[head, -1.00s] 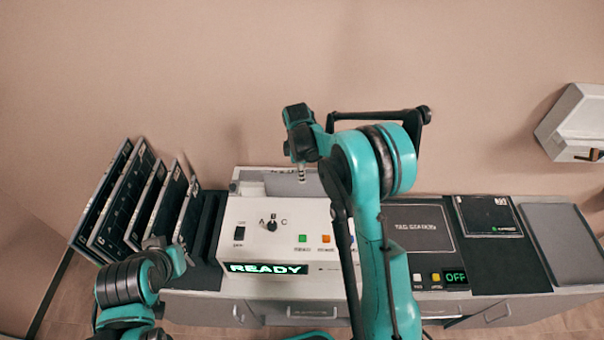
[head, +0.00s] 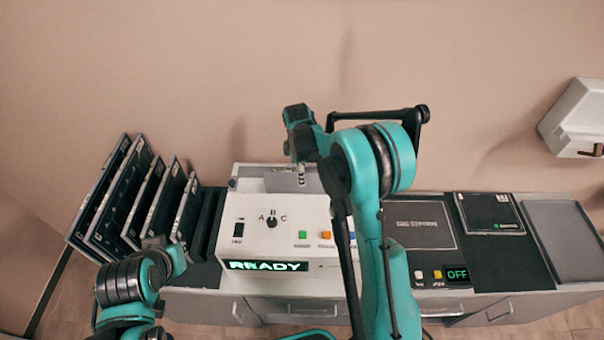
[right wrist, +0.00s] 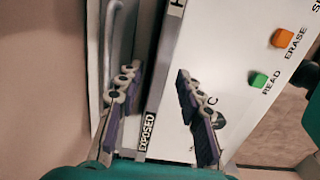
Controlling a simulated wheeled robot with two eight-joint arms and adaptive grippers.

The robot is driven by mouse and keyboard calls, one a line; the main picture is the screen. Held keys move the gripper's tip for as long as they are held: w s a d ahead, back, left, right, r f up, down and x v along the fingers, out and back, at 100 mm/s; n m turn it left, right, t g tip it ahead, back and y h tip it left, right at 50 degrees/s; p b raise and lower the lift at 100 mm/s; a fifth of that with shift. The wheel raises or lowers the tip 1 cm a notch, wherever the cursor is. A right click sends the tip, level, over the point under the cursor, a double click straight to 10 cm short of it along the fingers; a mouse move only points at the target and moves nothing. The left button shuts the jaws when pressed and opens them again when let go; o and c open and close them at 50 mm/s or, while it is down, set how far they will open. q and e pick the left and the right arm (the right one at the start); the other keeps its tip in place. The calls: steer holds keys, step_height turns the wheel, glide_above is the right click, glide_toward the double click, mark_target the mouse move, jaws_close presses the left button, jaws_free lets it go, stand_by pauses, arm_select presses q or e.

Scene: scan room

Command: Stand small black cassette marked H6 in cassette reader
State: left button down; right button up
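The white cassette reader (head: 310,215) stands in the middle of the counter with READY lit on its front. In the right wrist view a thin dark cassette (right wrist: 160,75) stands on edge in the reader's slot area. Its edge reads EXPOSED, and an H shows at the top; the rest of the mark is cut off. My right gripper (right wrist: 155,73) is open, with one finger on each side of the cassette and gaps showing. In the head view the right gripper (head: 301,176) points down at the reader's back. My left gripper (head: 165,250) is at the lower left; its fingers are unclear.
Several large dark cassettes (head: 110,195) lean in a rack at the left, close to my left arm. Right of the reader are a dark panel showing OFF (head: 457,275), a flat black cassette (head: 489,213) and a grey tray (head: 565,240). A white wall box (head: 575,120) hangs at the right.

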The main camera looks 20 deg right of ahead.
step_height(320, 180, up, 12)
steer(key=shift+a, duration=0.35)
stand_by(0.5)
step_height(320, 180, up, 6)
steer(key=p, duration=0.4)
stand_by(0.4)
